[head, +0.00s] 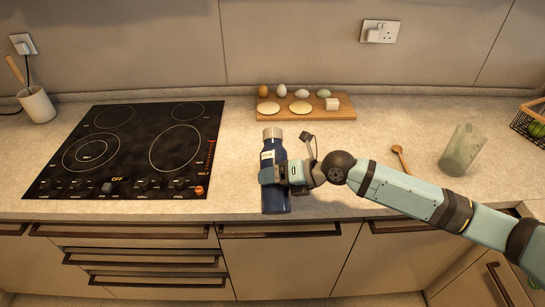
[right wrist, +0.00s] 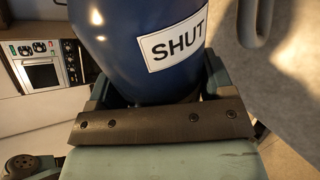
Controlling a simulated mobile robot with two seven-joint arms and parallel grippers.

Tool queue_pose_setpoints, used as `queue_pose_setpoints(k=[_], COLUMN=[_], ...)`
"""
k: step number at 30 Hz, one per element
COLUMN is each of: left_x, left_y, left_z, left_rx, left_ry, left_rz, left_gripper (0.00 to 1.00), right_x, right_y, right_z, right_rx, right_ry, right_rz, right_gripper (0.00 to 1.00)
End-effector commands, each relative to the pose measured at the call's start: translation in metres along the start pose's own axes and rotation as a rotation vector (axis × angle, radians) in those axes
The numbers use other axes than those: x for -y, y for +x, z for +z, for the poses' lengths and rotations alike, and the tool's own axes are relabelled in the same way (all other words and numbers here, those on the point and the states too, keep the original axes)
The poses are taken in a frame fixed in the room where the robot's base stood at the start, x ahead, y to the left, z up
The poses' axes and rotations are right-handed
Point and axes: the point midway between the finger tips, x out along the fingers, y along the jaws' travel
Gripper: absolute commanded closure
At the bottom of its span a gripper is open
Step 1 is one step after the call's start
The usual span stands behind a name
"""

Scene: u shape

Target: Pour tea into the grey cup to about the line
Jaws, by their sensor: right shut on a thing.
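A dark blue bottle (head: 273,158) with a pale cap is near the counter's front edge, right of the hob. My right gripper (head: 274,174) is shut around its body. The bottle looks about upright; I cannot tell whether its base touches the counter. In the right wrist view the bottle (right wrist: 130,50) fills the jaws and carries a white label reading "SHUT". A grey-green, see-through cup (head: 463,150) stands at the right of the counter, apart from the gripper. I cannot make out a line or any tea in it. My left gripper is out of view.
A wooden board (head: 332,112) with several eggs, round pale pieces and a white block lies behind the bottle. A wooden spoon (head: 401,158) lies left of the cup. A black hob (head: 130,150) is at left, a wire basket (head: 530,122) at far right.

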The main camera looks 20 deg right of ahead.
Motion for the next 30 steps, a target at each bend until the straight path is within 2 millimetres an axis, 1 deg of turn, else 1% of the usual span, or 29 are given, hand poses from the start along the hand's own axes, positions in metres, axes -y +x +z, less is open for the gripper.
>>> queue_pose_setpoints(k=[30], left_x=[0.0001], left_y=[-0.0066], left_z=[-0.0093], left_rx=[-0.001], left_ry=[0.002], left_rz=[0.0], left_gripper=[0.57], right_x=[-0.0004], right_y=[0.0005], right_z=[-0.0011], right_rx=[-0.031], right_ry=[0.049], right_rz=[0.003], right_gripper=[0.79])
